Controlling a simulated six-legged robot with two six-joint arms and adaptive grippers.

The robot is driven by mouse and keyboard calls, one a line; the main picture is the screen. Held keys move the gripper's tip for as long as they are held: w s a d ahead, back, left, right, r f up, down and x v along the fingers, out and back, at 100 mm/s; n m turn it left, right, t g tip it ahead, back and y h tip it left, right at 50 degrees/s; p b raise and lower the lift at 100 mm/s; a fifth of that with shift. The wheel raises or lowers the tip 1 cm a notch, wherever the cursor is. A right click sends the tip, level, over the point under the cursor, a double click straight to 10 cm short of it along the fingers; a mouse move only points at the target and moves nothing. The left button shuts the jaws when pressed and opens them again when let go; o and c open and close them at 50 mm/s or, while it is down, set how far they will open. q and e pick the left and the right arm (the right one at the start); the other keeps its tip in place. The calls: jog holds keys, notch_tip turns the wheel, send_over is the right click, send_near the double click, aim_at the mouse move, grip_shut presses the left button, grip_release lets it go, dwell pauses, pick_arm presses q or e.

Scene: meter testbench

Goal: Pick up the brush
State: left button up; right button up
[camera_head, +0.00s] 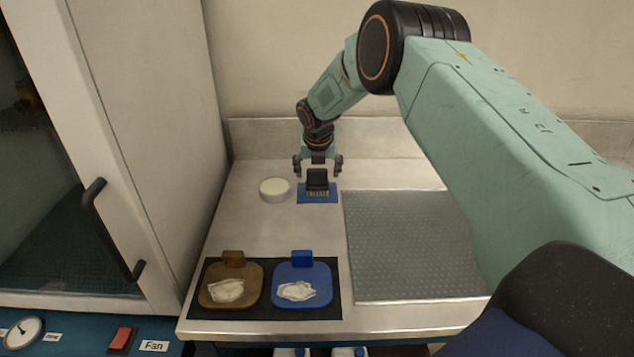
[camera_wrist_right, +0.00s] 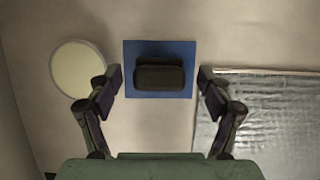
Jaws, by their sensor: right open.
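The brush (camera_head: 317,182) has a dark block-shaped handle and stands on a small blue mat (camera_head: 303,199) at the back of the bench. In the right wrist view, the brush (camera_wrist_right: 160,74) shows from above on the blue mat (camera_wrist_right: 134,88). My right gripper (camera_head: 318,170) is right at the brush in the head view. In the right wrist view, its fingers (camera_wrist_right: 160,80) are spread wide, one on each side of the mat, with nothing between them touching the brush that I can see. My left gripper is not in view.
A round pale dish (camera_head: 275,189) stands just left of the mat. A textured metal plate (camera_head: 405,250) lies to the right. A cabinet (camera_head: 150,120) bounds the left.

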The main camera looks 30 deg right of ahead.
aim_at(317, 169)
jog(key=shift+w+d+f, duration=0.1)
jog(key=shift+f, duration=0.3)
jog(key=shift+w+f, duration=0.1)
jog(key=shift+f, duration=0.1)
jog(key=shift+r, duration=0.1)
jog(key=shift+c, duration=0.4)
jog(key=shift+s+r, duration=0.1)
jog(key=shift+s, duration=0.1)
jog(key=c, duration=0.3)
jog(key=shift+w, duration=0.15)
jog(key=c, duration=0.9)
notch_tip(317, 169, up, 10)
jog(key=shift+f, duration=0.1)
